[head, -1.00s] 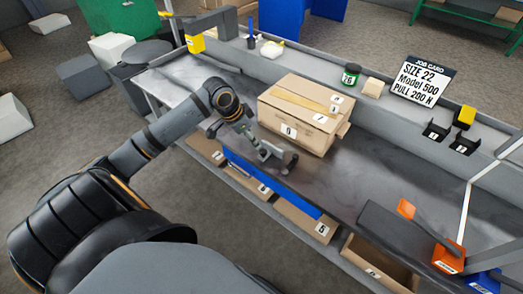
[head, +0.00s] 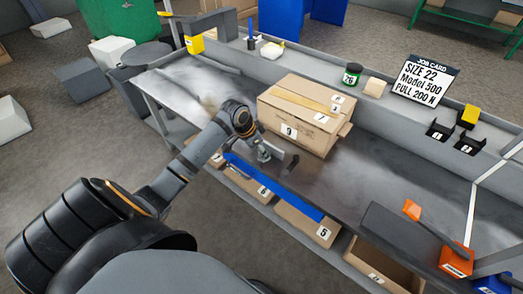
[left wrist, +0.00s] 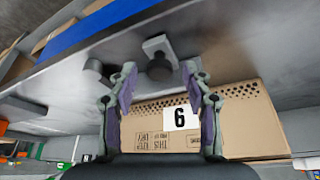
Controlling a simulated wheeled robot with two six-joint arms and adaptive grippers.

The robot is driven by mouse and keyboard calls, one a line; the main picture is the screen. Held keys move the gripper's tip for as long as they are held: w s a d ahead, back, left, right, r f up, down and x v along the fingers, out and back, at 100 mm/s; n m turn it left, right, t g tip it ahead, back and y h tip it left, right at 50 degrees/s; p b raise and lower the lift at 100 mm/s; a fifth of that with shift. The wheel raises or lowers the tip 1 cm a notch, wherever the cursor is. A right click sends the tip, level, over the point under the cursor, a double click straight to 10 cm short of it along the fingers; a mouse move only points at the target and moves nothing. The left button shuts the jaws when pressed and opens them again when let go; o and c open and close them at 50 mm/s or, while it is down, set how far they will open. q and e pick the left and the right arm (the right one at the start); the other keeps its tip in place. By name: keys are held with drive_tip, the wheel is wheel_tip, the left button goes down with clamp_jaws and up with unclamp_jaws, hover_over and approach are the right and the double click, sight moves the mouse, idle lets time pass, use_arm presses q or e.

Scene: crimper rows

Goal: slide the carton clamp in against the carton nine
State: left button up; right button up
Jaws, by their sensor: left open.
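Carton nine (head: 290,112) is a closed brown box on the grey bench, its label reading 9. In the left wrist view the same carton (left wrist: 250,105) fills the lower middle, and its label appears upside down. A pale grey bracket with a dark round knob, which looks like the carton clamp (left wrist: 155,45), stands on the bench in front of the carton, apart from it. My left gripper (left wrist: 158,70) is open, its fingers either side of the knob's line in that view; contact cannot be told. In the head view the left gripper (head: 265,152) is at the carton's front left, partly hiding the clamp.
A blue strip (head: 275,187) runs along the bench's front edge, with numbered cartons (head: 310,222) on the shelf below. A green-labelled jar (head: 352,73) and a job card (head: 427,82) stand on the back ledge. An orange tool (head: 455,260) stands at the right.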

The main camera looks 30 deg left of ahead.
use_arm(q)
clamp_jaws()
idle(0.3)
drive_tip(key=w, duration=0.7)
drive_tip(key=shift+w+d, duration=0.3)
unclamp_jaws()
